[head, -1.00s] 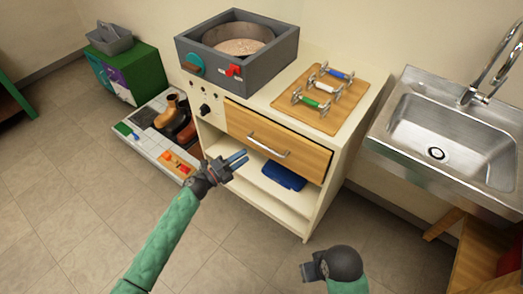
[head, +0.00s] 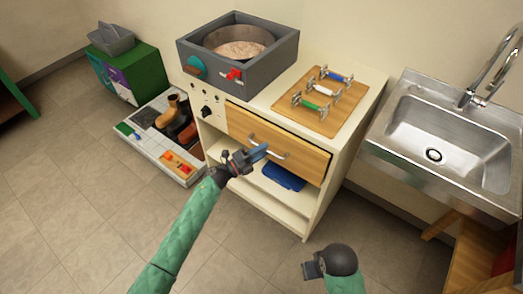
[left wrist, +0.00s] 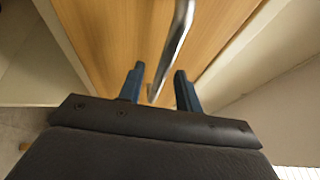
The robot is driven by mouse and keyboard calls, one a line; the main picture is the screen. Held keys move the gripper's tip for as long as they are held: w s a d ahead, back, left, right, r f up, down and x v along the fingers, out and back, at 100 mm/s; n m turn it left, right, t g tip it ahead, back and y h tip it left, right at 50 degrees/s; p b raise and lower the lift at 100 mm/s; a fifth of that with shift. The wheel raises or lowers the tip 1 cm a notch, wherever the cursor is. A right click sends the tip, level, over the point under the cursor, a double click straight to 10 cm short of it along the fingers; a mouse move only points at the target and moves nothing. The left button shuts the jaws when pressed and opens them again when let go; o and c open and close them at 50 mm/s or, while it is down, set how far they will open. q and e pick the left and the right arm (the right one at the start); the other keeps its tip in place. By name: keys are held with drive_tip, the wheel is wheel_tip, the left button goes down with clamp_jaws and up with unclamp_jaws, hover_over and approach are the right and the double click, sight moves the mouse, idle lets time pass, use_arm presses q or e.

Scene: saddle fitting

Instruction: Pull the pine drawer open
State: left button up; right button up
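The pine drawer (head: 306,160) is the wooden front in the cream cabinet, with a silver bar handle (head: 279,154). A dark line runs along its right edge; I cannot tell whether the front stands proud. My left gripper (head: 262,151) is in front of the drawer, over the handle's left part. In the left wrist view, its blue fingers (left wrist: 159,76) are apart and the handle (left wrist: 176,43) runs into the gap between them. I cannot tell whether they touch it. My right gripper (head: 312,269) is low and right, away from the drawer; its fingers are unclear.
Below the drawer is an open shelf with a folded blue cloth (head: 283,177). On the cabinet top are a grey box with a pan (head: 238,42) and a wooden board (head: 322,112) with several handles. A sink (head: 440,140) stands right. A boot tray (head: 150,128) lies left.

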use_arm(q)
drive_tip(key=shift+c, duration=0.4)
clamp_jaws()
